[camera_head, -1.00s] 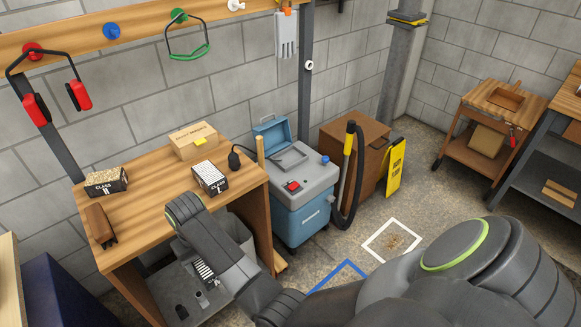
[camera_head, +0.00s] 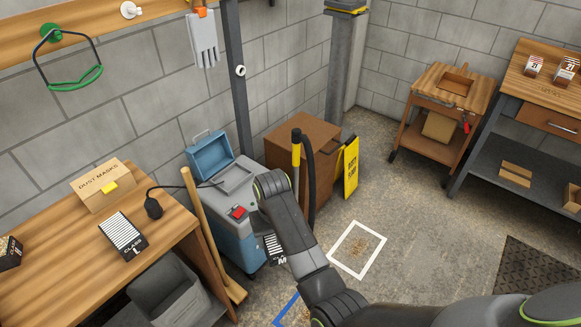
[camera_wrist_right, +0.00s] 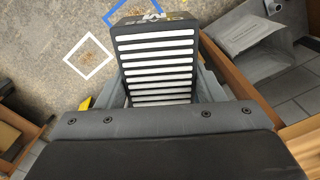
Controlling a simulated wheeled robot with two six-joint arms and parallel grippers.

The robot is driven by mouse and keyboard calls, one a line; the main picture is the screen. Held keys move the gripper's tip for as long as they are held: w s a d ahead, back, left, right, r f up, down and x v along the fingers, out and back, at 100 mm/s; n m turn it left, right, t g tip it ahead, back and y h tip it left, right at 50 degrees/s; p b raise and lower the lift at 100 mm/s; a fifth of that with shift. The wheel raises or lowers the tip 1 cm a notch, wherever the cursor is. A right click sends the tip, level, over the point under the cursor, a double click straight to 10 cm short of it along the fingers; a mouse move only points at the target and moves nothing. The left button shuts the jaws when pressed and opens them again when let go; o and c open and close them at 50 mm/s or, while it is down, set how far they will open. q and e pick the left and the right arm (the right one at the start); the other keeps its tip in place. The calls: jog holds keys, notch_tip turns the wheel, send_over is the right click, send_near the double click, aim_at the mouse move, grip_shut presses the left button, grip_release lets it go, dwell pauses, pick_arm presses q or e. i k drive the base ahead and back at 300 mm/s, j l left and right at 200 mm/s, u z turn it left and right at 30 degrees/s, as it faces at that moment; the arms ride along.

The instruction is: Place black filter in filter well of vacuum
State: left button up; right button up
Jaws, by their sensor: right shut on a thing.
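My right gripper (camera_wrist_right: 160,84) is shut on a black filter with white pleats (camera_wrist_right: 155,62). In the head view the filter (camera_head: 274,249) hangs below my right wrist, in front of the vacuum, with an "M" partly visible. The forearm hides most of the gripper there. The blue and grey vacuum (camera_head: 232,241) stands right of the wooden table. Its blue lid (camera_head: 209,155) is up, and the filter well (camera_head: 236,180) looks like an open grey recess in the top. The held filter is apart from the well. My left gripper is out of view.
A wooden handle (camera_head: 205,225) leans beside the vacuum. A hose (camera_head: 308,180) and a brown cabinet (camera_head: 290,139) stand on its right.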

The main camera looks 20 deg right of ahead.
aim_at(232, 180)
jog(key=i+l+z, duration=0.15)
jog(key=z, duration=0.25)
jog(key=i+l+z, duration=0.1)
jog(key=z, duration=0.3)
jog(key=i+z, duration=0.4)
jog(key=i+l+u, duration=0.1)
jog(key=i+u, duration=0.4)
jog(key=u, duration=0.3)
jog(key=i+u, duration=0.2)
jog(key=u, duration=0.3)
jog(key=i+u, duration=0.15)
jog(key=u, duration=0.35)
jog(key=i+u, duration=0.45)
jog(key=u, duration=0.2)
